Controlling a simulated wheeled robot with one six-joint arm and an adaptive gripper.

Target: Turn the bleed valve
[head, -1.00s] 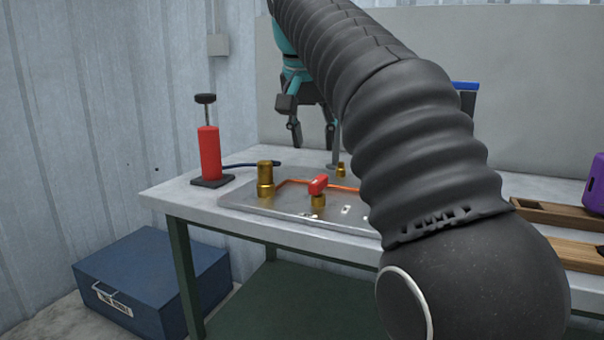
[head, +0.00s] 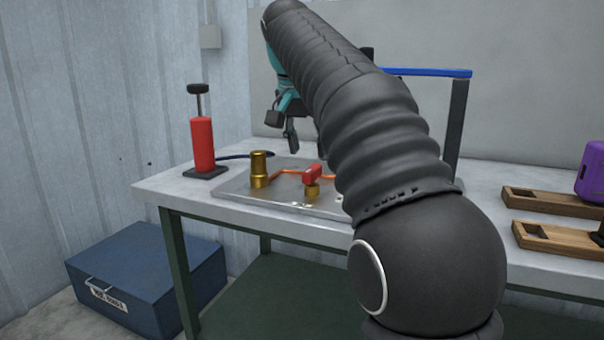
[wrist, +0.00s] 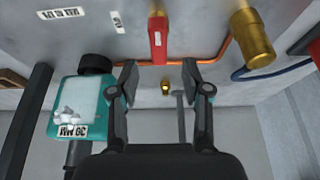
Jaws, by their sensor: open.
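The bleed valve has a red handle (head: 312,173) on a brass body (head: 312,191) and stands on a metal plate (head: 232,190) on the bench. In the wrist view the red handle (wrist: 158,38) lies lengthwise up the picture, across an orange pipe. A taller brass fitting (head: 259,170) stands to its left in the head view and shows at the right of the wrist view (wrist: 252,40). My gripper (head: 292,132) is above and behind the valve, partly hidden by my arm. In the wrist view my gripper (wrist: 159,72) is open and empty, its fingertips apart from the handle.
A red hand pump (head: 203,143) stands on the bench's left end, with a dark hose. A dark post (head: 456,125) with a blue bar and wooden holders (head: 555,204) are at right. A teal container (wrist: 85,105) is left of my gripper. A blue box (head: 150,275) sits on the floor.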

